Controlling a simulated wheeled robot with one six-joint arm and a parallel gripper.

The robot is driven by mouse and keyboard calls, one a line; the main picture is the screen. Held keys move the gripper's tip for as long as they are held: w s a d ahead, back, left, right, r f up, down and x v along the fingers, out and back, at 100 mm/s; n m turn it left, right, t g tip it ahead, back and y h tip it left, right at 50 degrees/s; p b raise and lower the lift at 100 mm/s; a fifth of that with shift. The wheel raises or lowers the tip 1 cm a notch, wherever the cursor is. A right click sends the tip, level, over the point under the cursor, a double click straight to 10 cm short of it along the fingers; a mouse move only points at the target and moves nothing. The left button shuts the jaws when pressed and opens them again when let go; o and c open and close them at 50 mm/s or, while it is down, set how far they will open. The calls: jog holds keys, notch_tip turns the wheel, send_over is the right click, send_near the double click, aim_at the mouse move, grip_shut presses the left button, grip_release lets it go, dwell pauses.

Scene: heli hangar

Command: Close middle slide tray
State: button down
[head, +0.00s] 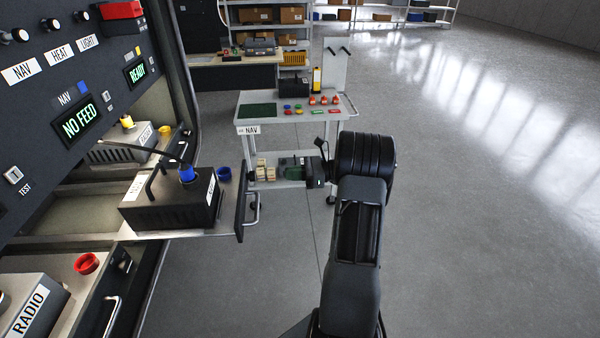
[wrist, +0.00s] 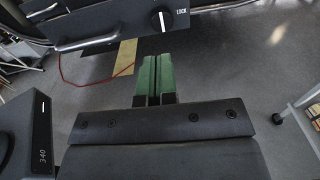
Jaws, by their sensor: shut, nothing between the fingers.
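The middle slide tray (head: 218,229) is pulled out of the rack on the left, carrying a black box (head: 170,207) with a blue plug on it. Its dark front panel (head: 240,216) has a metal handle (head: 256,208) facing right. My gripper (head: 293,164) is to the right of the panel, apart from it in the picture. In the wrist view, its green fingers (wrist: 155,78) are together and empty. A dark panel with a LOCK knob (wrist: 163,20) spans the top of that view, beyond the fingertips; whether they touch it is unclear.
A lower tray with a RADIO box (head: 38,305) and red cap is at bottom left. An upper tray with a yellow plug (head: 127,122) sits inside the rack. The display (head: 82,121) reads NO FEED. A grey cart (head: 345,112) stands behind my gripper. Floor at right is clear.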

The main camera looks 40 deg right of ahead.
jog(key=p+x, duration=0.1)
jog(key=x, duration=0.7)
jog(key=shift+w+a, duration=0.2)
jog(key=shift+a, duration=0.2)
